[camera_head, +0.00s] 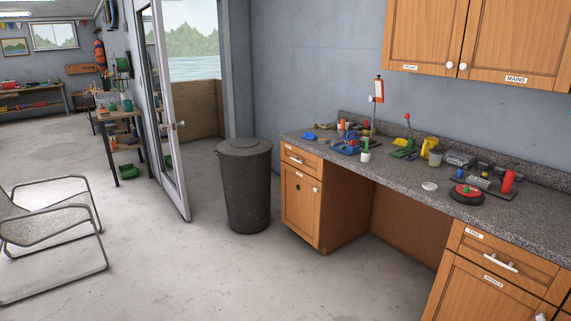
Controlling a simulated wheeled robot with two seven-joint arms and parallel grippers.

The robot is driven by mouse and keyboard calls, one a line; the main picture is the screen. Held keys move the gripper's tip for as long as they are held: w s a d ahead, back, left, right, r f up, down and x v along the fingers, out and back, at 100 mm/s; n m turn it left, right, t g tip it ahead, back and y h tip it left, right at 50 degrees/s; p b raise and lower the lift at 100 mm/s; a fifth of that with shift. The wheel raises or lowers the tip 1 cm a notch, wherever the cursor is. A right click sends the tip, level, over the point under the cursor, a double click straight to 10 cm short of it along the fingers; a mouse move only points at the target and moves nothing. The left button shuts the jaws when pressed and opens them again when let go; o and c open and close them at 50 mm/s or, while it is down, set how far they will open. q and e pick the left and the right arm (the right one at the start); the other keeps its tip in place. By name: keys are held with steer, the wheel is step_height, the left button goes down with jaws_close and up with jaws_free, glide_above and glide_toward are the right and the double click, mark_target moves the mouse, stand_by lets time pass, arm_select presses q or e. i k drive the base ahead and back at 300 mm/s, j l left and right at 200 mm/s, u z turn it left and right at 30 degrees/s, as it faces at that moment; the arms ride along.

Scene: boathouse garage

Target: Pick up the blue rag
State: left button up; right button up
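A small flat blue piece (310,136) is at the counter's left end, close to the front edge. A larger blue object (345,147) lies just to its right among small items. Both are too small to tell for sure which is the blue rag. Neither of my grippers is in view.
A dark lidded bin (248,190) stands on the floor left of the counter. A metal-framed chair (50,230) is at the far left. A white glazed door (170,110) stands open. Several tools and containers crowd the counter. The floor between chair and cabinets is clear.

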mark_target(310, 137)
steer(key=i, duration=2)
